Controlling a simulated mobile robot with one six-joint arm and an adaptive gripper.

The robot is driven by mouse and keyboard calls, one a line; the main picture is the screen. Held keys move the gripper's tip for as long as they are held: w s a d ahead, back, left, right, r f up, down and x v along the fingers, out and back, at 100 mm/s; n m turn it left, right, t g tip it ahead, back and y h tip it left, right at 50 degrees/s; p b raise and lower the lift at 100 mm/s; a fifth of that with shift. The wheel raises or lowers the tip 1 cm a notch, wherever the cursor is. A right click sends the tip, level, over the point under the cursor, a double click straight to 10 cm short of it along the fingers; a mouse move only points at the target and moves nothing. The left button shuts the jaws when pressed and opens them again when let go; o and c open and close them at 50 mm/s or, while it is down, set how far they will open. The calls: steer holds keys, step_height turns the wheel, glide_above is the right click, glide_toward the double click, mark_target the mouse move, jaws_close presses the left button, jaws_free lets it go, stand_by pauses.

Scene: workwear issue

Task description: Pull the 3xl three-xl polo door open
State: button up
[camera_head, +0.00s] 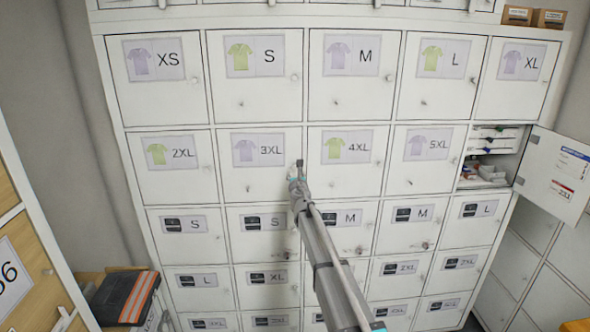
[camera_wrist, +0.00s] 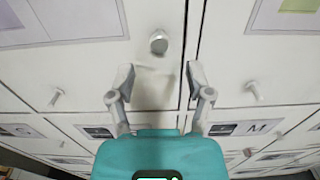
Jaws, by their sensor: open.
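The 3XL polo door (camera_head: 270,184) is shut, in the second row of the white locker wall. Its label shows a pale purple shirt and "3XL". In the wrist view its round metal knob (camera_wrist: 158,42) sits near the right edge of the door, left of the seam with the 4XL door. My gripper (camera_head: 300,168) is at the right edge of this door in the head view and covers the knob there. In the wrist view my gripper (camera_wrist: 158,82) is open and empty. The knob lies ahead, above the gap between the fingertips, apart from both.
The 4XL door (camera_head: 345,180) is shut, just right of my gripper. At the right, a door (camera_head: 555,178) stands open beside a compartment with boxes (camera_head: 490,146). An orange-and-dark folded item (camera_head: 125,297) lies at lower left. Other visible locker doors are shut.

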mark_target(295, 168)
steer(key=shift+w+a, duration=0.15)
steer(key=shift+w, duration=0.85)
steer(key=shift+w+a, duration=0.2)
steer(key=shift+w, duration=0.85)
steer(key=shift+w+a, duration=0.15)
steer(key=shift+w, duration=0.85)
steer(key=shift+c, duration=0.2)
jaws_close()
